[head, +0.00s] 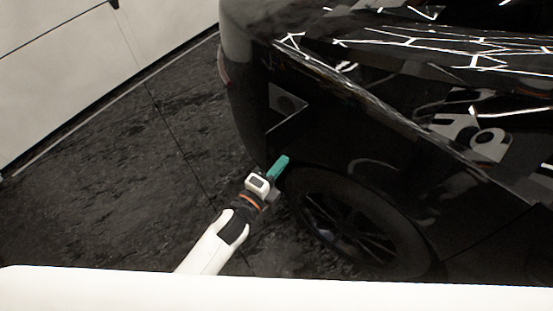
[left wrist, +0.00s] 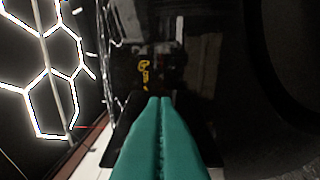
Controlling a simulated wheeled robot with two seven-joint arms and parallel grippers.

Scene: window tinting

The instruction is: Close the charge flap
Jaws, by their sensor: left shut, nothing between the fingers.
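The black car (head: 330,130) fills the right of the head view. On its side, above the wheel, a small dark panel (head: 288,103) with a lighter grey edge looks like the charge flap; it seems to stand out from the body, but its exact angle is hard to tell. My left gripper (head: 284,160) has teal fingers, shut and empty, below this panel and near the wheel arch. In the left wrist view the shut fingers (left wrist: 160,100) point at dark bodywork with small yellow marks (left wrist: 145,75). My right gripper is not in view.
The car's rear wheel (head: 350,222) is just right of my left gripper. Dark floor (head: 110,150) lies open to the left, up to a pale wall (head: 70,50). Bright hexagonal lights (left wrist: 50,75) show in the left wrist view. Glossy bodywork carries reflections.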

